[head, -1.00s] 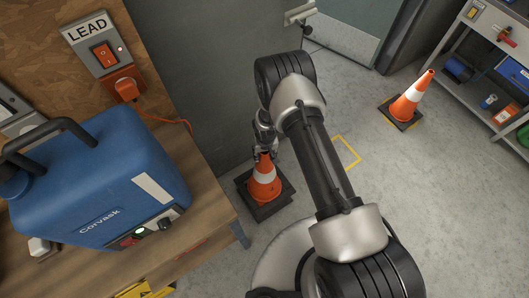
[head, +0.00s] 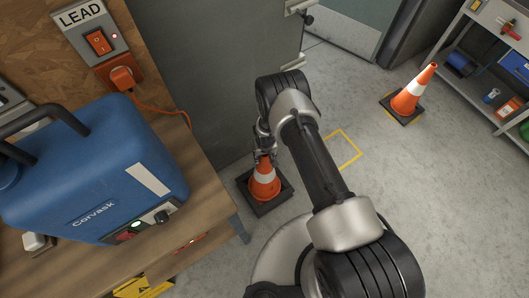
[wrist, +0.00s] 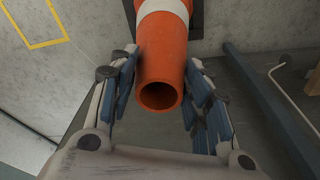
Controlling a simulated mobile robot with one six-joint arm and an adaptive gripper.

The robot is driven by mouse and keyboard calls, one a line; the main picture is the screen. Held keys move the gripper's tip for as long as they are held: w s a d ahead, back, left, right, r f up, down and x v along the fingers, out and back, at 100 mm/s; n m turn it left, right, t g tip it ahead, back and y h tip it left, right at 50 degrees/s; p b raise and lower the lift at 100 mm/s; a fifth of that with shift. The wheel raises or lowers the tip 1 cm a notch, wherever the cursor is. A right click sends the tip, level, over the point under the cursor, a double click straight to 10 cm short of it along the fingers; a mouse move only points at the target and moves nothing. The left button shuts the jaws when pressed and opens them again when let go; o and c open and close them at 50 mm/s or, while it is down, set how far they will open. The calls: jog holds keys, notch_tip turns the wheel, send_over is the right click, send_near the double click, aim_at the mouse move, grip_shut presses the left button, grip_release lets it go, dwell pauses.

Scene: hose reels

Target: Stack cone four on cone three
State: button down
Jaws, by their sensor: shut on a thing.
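An orange cone with a white band and a black square base (head: 265,188) stands upright beside the bench in the head view. My gripper (head: 265,150) is at its top from above, shut on its upper part. In the wrist view, the cone's hollow orange tip (wrist: 160,95) lies between the two fingers of my gripper (wrist: 160,100). I cannot tell whether another cone is under it. A second orange and white cone (head: 413,90) stands apart at the right, near the shelf. I see no numbers on either cone.
An empty yellow floor square (head: 341,150) lies right of my arm. A wooden bench (head: 215,215) with a blue Corvask unit (head: 85,190) is close on the left. A grey panel (head: 220,75) stands behind the gripped cone. A shelf (head: 470,85) is at the far right.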

jog(key=shift+w+f, duration=0.15)
jog(key=shift+f, duration=2.4)
jog(key=c, duration=1.1)
grip_release()
jog(key=o, duration=0.3)
jog(key=shift+f, duration=0.1)
jog(key=shift+o, duration=0.2)
